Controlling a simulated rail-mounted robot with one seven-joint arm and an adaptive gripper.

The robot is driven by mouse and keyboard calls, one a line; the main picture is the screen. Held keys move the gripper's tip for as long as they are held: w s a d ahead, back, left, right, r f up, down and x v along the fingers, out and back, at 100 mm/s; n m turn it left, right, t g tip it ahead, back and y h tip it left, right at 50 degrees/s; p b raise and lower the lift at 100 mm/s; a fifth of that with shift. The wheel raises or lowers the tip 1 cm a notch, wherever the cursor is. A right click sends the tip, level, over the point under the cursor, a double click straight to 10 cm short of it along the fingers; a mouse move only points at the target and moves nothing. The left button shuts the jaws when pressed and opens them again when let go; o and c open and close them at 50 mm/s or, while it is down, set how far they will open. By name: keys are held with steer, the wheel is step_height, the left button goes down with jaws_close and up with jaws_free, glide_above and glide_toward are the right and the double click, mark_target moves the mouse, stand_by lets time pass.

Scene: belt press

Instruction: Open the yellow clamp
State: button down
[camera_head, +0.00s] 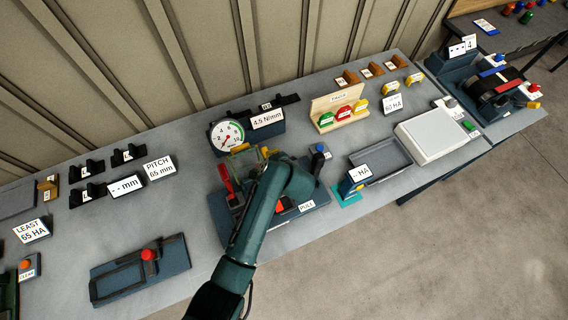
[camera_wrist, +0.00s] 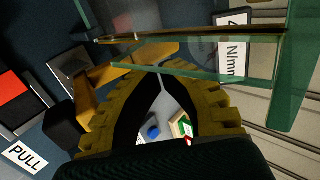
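The yellow clamp shows in the wrist view as a yellow-orange bar (camera_wrist: 98,88) running slantwise up to the fingertips. In the head view a small yellow-orange piece (camera_head: 265,151) shows at my gripper, mostly hidden by my arm. My gripper (camera_wrist: 160,72) points down over the dark blue press fixture (camera_head: 218,207). Its dark-lined, yellow toothed fingers curve together, with only a thin gap near the tips. The bar and a clear green pane (camera_wrist: 190,62) overlap the tips, so I cannot tell whether they touch or hold the clamp.
A red lever (camera_head: 226,178) stands left of my gripper. A round gauge (camera_head: 227,135) and a "4.5 N/mm" sign (camera_head: 267,118) stand behind. A "PULL" label (camera_head: 307,206) and blue knob (camera_head: 319,148) lie right.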

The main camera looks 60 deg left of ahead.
steer(key=r+p, duration=0.2)
steer(key=d+r+p, duration=0.1)
steer(key=r+p, duration=0.1)
steer(key=shift+r+p, duration=0.1)
steer(key=shift+p, duration=0.3)
step_height(320, 180, up, 9)
steer(key=d, duration=0.2)
steer(key=shift+s+d+r, duration=0.15)
steer(key=shift+s+d, duration=0.1)
steer(key=shift+d, duration=0.05)
